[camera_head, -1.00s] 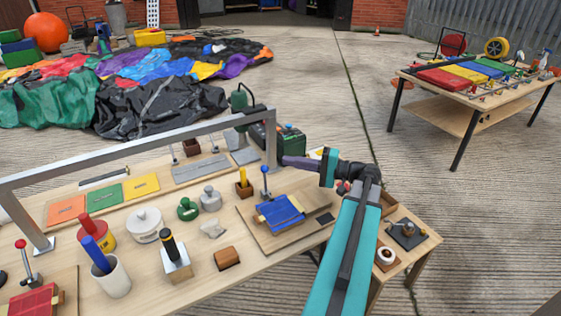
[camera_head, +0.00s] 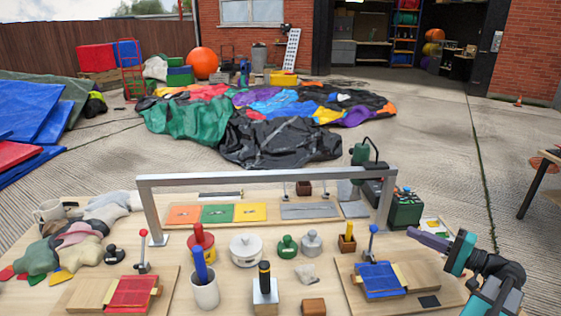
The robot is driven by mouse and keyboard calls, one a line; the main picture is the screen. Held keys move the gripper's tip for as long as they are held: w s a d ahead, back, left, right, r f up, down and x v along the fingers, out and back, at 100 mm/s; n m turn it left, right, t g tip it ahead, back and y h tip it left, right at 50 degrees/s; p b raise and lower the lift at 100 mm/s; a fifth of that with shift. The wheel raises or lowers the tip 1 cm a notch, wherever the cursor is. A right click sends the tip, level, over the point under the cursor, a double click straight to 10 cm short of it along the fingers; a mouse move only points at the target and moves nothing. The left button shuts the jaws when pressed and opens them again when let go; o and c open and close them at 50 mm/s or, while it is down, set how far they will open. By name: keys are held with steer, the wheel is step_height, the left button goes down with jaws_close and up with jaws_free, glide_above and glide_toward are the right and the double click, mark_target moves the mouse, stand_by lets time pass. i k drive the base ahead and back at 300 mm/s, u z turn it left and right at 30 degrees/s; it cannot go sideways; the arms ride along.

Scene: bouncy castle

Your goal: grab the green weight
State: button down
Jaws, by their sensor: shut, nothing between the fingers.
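The green weight (camera_head: 287,246) is a small rounded piece with a knob on top. It stands upright on the wooden table, between a white lidded pot (camera_head: 246,250) and a grey weight (camera_head: 311,243) of similar shape. My gripper (camera_head: 428,239) is at the right end of the table, well to the right of the green weight and apart from it. Its fingers point left and look closed, with nothing held. The green weight is in full view.
A grey metal frame (camera_head: 262,178) spans the table behind the weights. A clamp board with blue cloth (camera_head: 380,280) lies between my gripper and the weights. A wood block with a yellow peg (camera_head: 347,238) stands right of the grey weight. A cup (camera_head: 205,290) and black-handled block (camera_head: 265,291) stand in front.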

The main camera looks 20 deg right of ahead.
mark_target(286, 248)
steer(key=k, duration=1)
